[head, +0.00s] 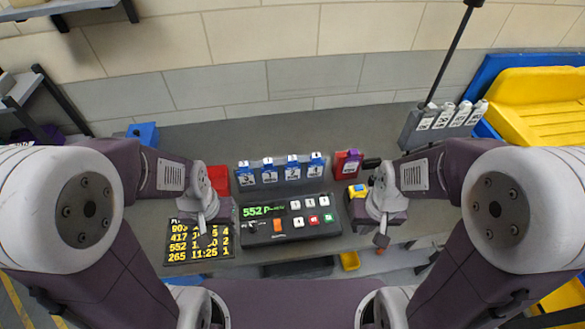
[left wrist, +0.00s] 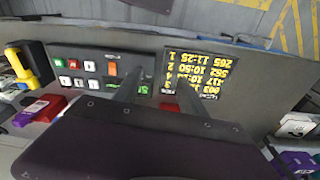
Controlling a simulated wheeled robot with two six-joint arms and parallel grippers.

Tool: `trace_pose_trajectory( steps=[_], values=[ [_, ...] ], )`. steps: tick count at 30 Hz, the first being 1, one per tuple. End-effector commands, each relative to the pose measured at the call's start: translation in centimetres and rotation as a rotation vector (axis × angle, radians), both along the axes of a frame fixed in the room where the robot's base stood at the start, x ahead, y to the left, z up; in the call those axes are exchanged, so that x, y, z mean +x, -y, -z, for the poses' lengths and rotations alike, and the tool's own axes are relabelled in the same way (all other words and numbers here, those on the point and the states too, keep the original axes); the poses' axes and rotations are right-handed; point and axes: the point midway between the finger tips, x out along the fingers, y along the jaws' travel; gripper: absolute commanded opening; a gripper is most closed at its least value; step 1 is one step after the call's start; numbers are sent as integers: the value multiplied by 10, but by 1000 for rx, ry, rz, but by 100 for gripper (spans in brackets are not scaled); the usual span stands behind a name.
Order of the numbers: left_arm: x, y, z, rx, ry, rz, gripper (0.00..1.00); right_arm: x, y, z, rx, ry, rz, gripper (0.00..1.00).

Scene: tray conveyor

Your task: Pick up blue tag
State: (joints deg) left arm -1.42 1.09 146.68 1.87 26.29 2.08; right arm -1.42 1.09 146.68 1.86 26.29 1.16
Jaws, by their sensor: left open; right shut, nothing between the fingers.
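Several blue tags (head: 293,168) with white labels and dark markings stand in a row in a grey rack (head: 283,185) at the middle back of the counter. My left gripper (head: 207,224) is open and empty, over the display board left of the rack and nearer to me. Its two fingers (left wrist: 158,88) show apart in the left wrist view, over the board and console, and no blue tag can be made out there. My right gripper (head: 382,238) is shut and empty, right of the console. It touches no tag.
A black console (head: 290,232) with a green readout and buttons stands before the rack; a yellow-lettered display board (head: 185,252) lies left. A red holder (head: 344,172) with a purple tag, a yellow scanner (head: 357,191) and a grey-tag rack (head: 412,131) stand right. Counter behind the rack is clear.

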Motion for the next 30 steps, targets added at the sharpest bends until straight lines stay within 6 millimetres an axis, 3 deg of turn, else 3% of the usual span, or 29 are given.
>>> trace_pose_trajectory(
  steps=[5, 8, 11, 15, 17, 20, 22, 26, 30],
  values=[
    [-4, 4, -5, -42, -48, -333, 49, 0, 0, 0, 0, 0, 0, 0],
    [35, 14, -29, -121, -33, -680, 49, 0, 0, 0, 0, 0, 0, 0],
    [88, 33, -54, -227, -55, -1035, 49, 0, 0, 2, 0, 0, 0, 0],
    [166, 70, -82, -380, -143, -1445, 49, 0, 0, 6, 0, 0, 0, 0],
    [197, 90, -88, -437, -196, -1567, 49, 0, 0, 7, 0, 0, 0, 0],
    [239, 118, -87, -497, -263, -1650, 49, 0, 0, 10, 0, 0, 0, 0],
    [259, 132, -74, -516, -278, -1632, 49, 0, 0, 12, 0, 0, 0, 0],
    [259, 141, -41, -470, -312, -1629, 49, 0, 0, 13, 0, 0, 0, 0],
    [258, 144, -36, -461, -317, -1625, 49, 0, 0, 13, 0, 0, 0, 0]
  ],
)
